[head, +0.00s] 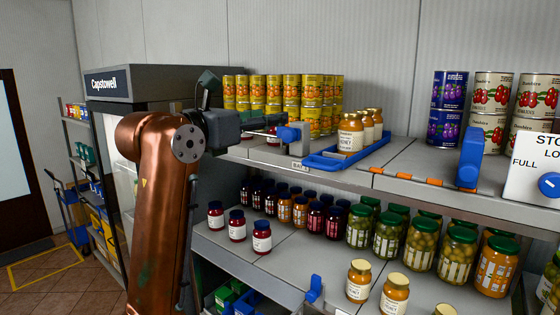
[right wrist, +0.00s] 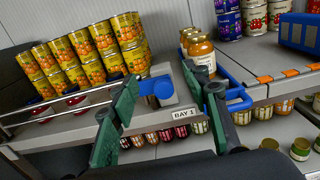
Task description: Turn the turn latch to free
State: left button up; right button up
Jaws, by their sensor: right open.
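A blue turn latch (head: 290,134) sits at the front edge of the upper shelf, just above the BAY 1 label. In the right wrist view the latch (right wrist: 158,88) has a rounded knob and a short arm pointing left. My right gripper (head: 278,127) reaches it from the left in the head view. In the right wrist view its green-padded fingers (right wrist: 159,76) are open, one on each side of the latch. I cannot tell whether either finger touches it. My left gripper is not in view.
A blue tray (head: 335,160) with honey jars stands right of the latch. Yellow cans (head: 290,90) are stacked behind it. A metal rail (right wrist: 70,113) runs left of the latch. Another blue part (head: 470,155) stands farther right.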

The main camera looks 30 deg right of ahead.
jog(key=b, duration=0.2)
send_near(286, 135)
jog(key=d, duration=0.1)
jog(key=x, duration=0.6)
jog(key=shift+w+d, duration=0.3)
jog(key=shift+d, duration=0.05)
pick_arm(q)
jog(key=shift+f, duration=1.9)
pick_arm(e)
jog(key=shift+w+d, duration=0.3)
jog(key=shift+d, duration=0.4)
jog(key=c, duration=1.1)
